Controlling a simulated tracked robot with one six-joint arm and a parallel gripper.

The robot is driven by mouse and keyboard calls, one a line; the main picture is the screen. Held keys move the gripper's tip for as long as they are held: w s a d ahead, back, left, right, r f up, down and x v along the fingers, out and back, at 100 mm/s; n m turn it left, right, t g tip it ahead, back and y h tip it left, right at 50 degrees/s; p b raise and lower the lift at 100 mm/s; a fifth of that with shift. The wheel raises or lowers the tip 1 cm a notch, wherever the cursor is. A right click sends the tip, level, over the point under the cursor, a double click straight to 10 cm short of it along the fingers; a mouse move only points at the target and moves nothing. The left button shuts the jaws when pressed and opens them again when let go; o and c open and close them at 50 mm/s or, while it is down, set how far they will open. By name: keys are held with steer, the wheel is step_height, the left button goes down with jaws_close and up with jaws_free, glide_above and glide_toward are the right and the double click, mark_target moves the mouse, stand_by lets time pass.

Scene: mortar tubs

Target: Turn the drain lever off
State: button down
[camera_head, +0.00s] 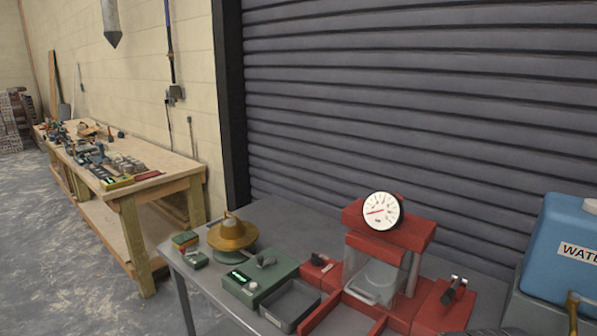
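A red machine (412,236) with a round white dial gauge (381,211) stands on a grey metal table. A clear vessel (366,282) sits between its posts. A black lever (453,290) sticks up at a tilt from the red block on its right. A small lever or switch (319,261) sits on a red block on its left. No drain label is readable, so I cannot tell which one is the drain lever. A blue water tank (562,250) with a brass tap (572,303) is at the right edge. My gripper is not in view.
On the table (277,214) are a green box (248,288) with a black knob, a grey tray (285,307), a brass dish-shaped device (232,235) and a small green item (189,248). A grey shutter (400,110) stands behind. A wooden workbench (190,170) with tools is at left.

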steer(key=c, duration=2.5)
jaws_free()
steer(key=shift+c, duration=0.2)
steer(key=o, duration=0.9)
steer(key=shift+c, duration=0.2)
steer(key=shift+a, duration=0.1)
